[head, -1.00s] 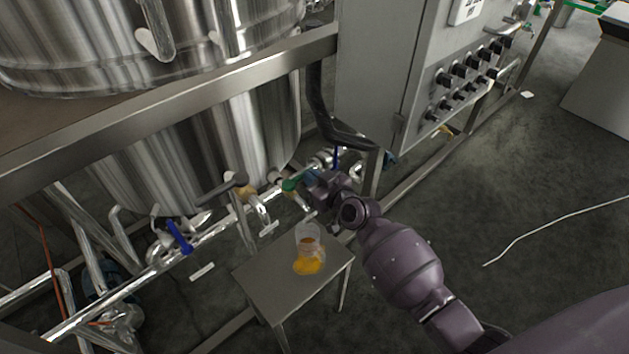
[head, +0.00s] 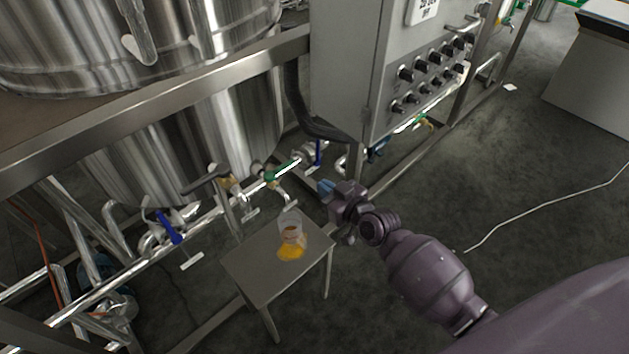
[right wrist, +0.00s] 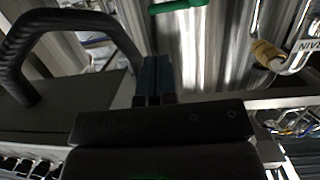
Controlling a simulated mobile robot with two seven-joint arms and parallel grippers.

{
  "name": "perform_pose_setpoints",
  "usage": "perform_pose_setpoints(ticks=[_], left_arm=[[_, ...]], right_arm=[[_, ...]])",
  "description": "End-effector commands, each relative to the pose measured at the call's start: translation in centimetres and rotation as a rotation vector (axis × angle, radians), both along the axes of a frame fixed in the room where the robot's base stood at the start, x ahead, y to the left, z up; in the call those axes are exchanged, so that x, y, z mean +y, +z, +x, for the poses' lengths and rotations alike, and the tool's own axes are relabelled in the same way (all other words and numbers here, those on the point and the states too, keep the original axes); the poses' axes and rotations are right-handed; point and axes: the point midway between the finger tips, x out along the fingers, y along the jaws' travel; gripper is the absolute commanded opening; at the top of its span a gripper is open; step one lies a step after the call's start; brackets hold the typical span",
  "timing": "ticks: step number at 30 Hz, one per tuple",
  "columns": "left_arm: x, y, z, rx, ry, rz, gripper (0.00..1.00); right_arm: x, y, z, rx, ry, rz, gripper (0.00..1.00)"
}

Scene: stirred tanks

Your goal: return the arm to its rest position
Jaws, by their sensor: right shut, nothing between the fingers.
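My right arm comes in from the lower right in the head view. Its gripper (head: 325,187) is in the air just right of the green-handled valve (head: 281,170), apart from it. The blue fingers are shut with nothing between them; they also show close together in the right wrist view (right wrist: 154,80). A clear beaker (head: 290,224) with some brownish content stands on the small metal table (head: 262,283), left of and below the gripper. My left gripper is not in view.
The grey control cabinet (head: 345,75) with black knobs stands behind the gripper. Steel tanks (head: 190,140) and pipes with a blue valve handle (head: 168,227) fill the left. A yellow-orange patch (head: 291,249) lies on the table by the beaker. Open floor (head: 480,180) is at right.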

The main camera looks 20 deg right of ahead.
Motion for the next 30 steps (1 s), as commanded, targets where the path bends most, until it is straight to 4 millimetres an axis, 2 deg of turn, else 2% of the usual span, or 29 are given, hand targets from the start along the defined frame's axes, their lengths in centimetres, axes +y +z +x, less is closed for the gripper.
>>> perform_pose_setpoints(ticks=[6, 18, 23, 26, 30], left_arm=[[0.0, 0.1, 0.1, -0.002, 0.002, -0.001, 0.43], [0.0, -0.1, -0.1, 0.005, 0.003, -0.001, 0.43], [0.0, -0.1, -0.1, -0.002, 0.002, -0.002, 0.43], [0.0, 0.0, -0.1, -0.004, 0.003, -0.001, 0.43], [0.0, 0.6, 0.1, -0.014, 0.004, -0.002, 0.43]], right_arm=[[-0.6, 0.3, -1.5, 0.0, 0.0, -0.001, 0.0], [-0.6, 0.1, -1.7, 0.03, -0.005, 0.041, 0.0], [0.0, 1.3, -1.8, 0.036, -0.004, 0.028, 0.0], [0.2, 2.0, -2.8, 0.043, -0.014, 0.011, 0.0], [-0.1, 2.6, -5.4, 0.068, -0.04, -0.016, 0.0]])
